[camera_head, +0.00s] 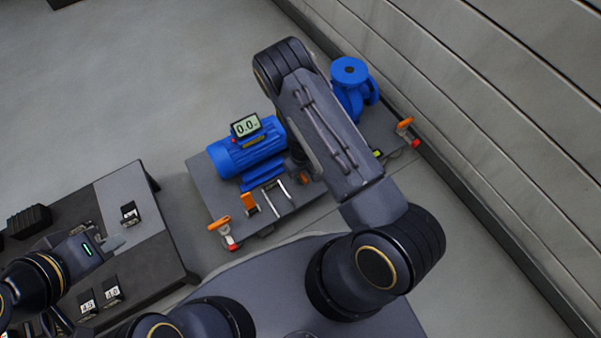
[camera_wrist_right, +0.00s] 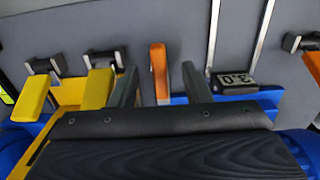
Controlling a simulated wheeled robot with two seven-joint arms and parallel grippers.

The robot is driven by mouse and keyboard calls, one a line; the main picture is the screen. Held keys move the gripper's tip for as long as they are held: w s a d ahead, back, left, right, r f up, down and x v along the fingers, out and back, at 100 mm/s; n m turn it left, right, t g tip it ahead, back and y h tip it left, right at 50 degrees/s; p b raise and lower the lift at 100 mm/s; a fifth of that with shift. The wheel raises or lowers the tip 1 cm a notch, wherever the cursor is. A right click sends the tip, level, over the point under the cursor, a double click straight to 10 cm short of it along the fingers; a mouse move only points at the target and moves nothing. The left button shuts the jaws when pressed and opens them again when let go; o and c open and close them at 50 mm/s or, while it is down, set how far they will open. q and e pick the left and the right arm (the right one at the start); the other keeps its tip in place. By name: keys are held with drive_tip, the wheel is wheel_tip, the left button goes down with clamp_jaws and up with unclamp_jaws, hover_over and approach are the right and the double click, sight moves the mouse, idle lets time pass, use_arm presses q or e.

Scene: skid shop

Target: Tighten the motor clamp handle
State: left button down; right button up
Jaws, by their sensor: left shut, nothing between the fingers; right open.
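The blue motor (camera_head: 250,158) sits on the grey skid plate (camera_head: 204,186), with a display reading about 0.0 on top. An orange clamp handle (camera_head: 249,203) stands at its near side. A second orange handle (camera_head: 304,178) shows beside my right arm. In the right wrist view, my right gripper (camera_wrist_right: 160,88) is open, with an orange handle (camera_wrist_right: 159,72) between its spread fingers; contact cannot be told. Another orange handle (camera_wrist_right: 313,66) is at the right edge. The right gripper is hidden in the head view. My left gripper (camera_head: 113,244) is shut and empty over the dark table.
A blue pump (camera_head: 350,88) stands at the skid's far end. Yellow handles (camera_wrist_right: 97,88) lie left of my right fingers. The dark table (camera_head: 150,277) holds labelled blocks. A wall (camera_head: 480,110) runs along the right.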

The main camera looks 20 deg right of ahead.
clamp_jaws()
drive_tip(key=shift+m, duration=1.4)
drive_tip(key=shift+m, duration=2.9)
